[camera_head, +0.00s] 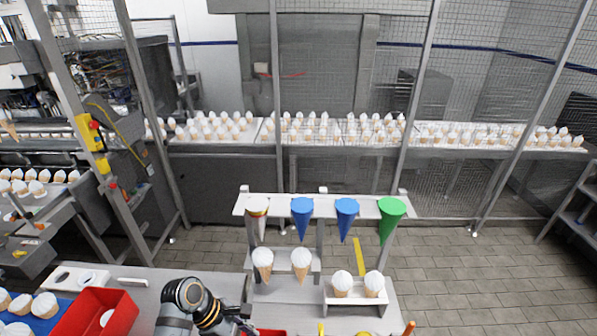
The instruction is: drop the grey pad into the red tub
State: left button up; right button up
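Another red edge (270,332) shows at the bottom of the picture, mostly cut off. My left arm comes in from the bottom left, over the table to the right of the red tub. My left gripper (238,326) is at the bottom edge, partly cut off and dark, and I cannot tell whether it holds anything. I cannot make out the grey pad. My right gripper is not in view.
A rack (322,206) holds blue, green and white-topped cones above the table. A blue tray (30,322) with white-topped cones is at the left. A mesh fence stands behind.

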pick_arm(q)
jog(key=shift+s+f, duration=0.3)
jog(key=shift+f, duration=0.1)
notch_tip(320, 180, down, 5)
jog(key=shift+w, duration=0.1)
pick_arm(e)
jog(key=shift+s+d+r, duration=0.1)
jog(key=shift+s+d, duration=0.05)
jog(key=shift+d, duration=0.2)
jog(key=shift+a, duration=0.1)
pick_arm(q)
jog(key=o, duration=0.9)
